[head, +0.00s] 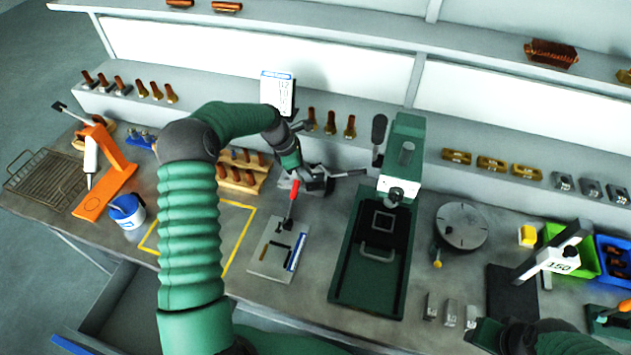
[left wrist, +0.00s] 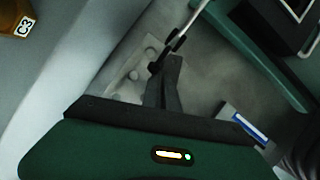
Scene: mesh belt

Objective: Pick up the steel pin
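My left gripper (head: 318,180) is low over the bench at the middle. In the left wrist view its two dark fingers (left wrist: 165,82) lie close together. Their tips meet or overlap a black piece, from which a thin bright rod (left wrist: 194,20) runs up and right. In the head view a grey rod (head: 350,173) extends right of the gripper. I cannot tell whether this rod is the steel pin, or whether the fingers grip it. A pale plate (left wrist: 130,72) with round studs lies under the fingertips. My right arm (head: 545,338) shows at bottom right; its fingers are unclear.
A grey fixture plate (head: 268,262) with a red-handled clamp (head: 293,190) lies in front of my left gripper. A green press (head: 403,150) stands to the right. A wooden rack (head: 240,183) is to the left. Metal blocks (head: 450,312) stand near the front edge.

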